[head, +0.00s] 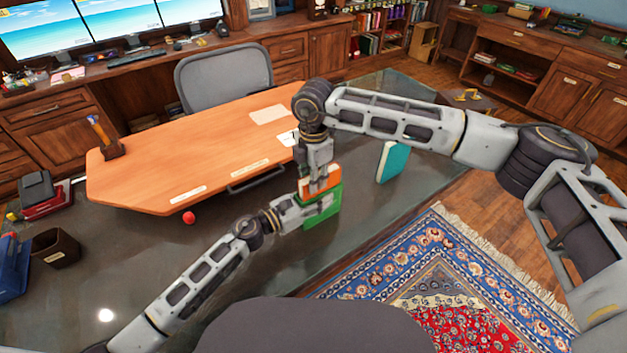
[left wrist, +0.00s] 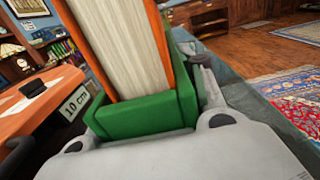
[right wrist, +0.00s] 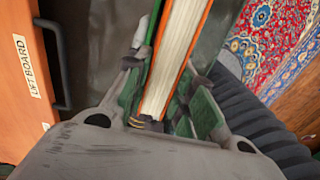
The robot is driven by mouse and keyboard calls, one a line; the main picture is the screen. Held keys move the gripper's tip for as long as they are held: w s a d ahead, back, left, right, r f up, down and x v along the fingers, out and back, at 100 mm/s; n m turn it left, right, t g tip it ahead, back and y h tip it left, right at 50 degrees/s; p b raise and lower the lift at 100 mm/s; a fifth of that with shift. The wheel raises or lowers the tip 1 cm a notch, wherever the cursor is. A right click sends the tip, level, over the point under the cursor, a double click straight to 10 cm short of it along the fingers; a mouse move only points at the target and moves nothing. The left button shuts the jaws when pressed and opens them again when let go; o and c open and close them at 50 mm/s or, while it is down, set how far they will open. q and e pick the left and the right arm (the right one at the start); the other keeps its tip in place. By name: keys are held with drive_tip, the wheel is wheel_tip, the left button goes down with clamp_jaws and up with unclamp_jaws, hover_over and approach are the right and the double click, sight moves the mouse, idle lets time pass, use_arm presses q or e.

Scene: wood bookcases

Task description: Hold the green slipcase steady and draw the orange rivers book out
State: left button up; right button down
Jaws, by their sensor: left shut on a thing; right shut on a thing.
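The green slipcase (head: 322,214) is on the dark desk, in front of the orange board. My left gripper (head: 297,212) is shut on it from the left. The slipcase fills the lower middle of the left wrist view (left wrist: 148,115). The orange rivers book (head: 333,181) shows above the slipcase, its cream page block rising from the green in the left wrist view (left wrist: 125,45). My right gripper (head: 318,180) comes from above and is shut on the book. Orange cover edges and pages show between its fingers in the right wrist view (right wrist: 178,50). The book's lower end is hidden.
A teal book (head: 392,161) stands on the desk to the right. The orange board (head: 190,160) lies left and behind, with a dark handle (head: 257,180). A red ball (head: 189,217) sits near its front edge. Desk front left is mostly clear.

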drive_tip(key=shift+r, duration=0.75)
drive_tip(key=shift+r, duration=0.4)
drive_tip(key=shift+r, duration=1.75)
use_arm(q)
drive_tip(key=shift+f, duration=0.1)
use_arm(e)
drive_tip(key=shift+r, duration=0.5)
drive_tip(key=shift+r, duration=1.35)
drive_tip(key=shift+r, duration=0.5)
drive_tip(key=shift+r, duration=1.4)
